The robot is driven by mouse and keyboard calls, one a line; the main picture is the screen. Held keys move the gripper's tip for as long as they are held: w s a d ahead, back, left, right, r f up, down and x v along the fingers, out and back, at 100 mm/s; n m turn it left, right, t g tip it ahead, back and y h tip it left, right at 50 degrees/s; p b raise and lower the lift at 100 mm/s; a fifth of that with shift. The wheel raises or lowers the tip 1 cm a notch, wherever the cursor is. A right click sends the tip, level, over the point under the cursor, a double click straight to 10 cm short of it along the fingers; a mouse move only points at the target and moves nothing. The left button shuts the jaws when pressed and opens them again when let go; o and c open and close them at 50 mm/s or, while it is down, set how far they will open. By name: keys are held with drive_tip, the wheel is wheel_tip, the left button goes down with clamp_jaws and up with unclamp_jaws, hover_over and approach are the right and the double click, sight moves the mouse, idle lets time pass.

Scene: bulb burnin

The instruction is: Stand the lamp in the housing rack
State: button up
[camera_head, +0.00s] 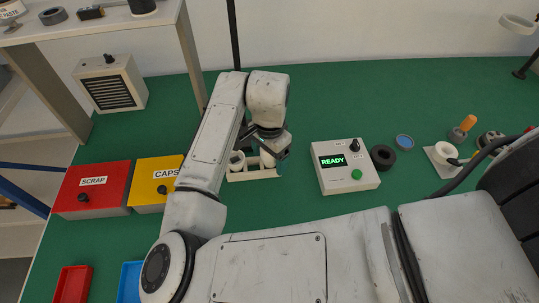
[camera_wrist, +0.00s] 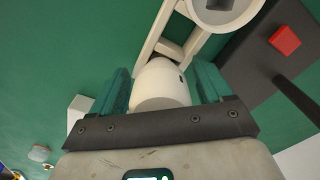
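The pale housing rack (camera_head: 252,176) stands on the green bench, left of the READY box. My gripper (camera_head: 268,150) points down over its right end. In the wrist view, my gripper (camera_wrist: 162,82) has a finger on each side of a white, rounded lamp body (camera_wrist: 160,88), with no clear gap to either finger. The lamp's far end is at the rack's rails (camera_wrist: 150,38); whether it is fully seated is hidden. Another white round part (camera_head: 237,160) is in the rack's left end, and its open rim shows in the wrist view (camera_wrist: 224,18).
The READY box (camera_head: 345,168) stands close on the right, with a black ring (camera_head: 383,157) beside it. The red SCRAP box (camera_head: 92,190) and yellow CAPS box (camera_head: 153,183) are left. Red and blue trays lie at front left. Bench behind the rack is clear.

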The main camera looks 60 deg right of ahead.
drive_tip(key=shift+o, duration=0.5)
wheel_tip(320, 180, up, 11)
drive_tip(key=shift+f, duration=0.1)
idle(0.7)
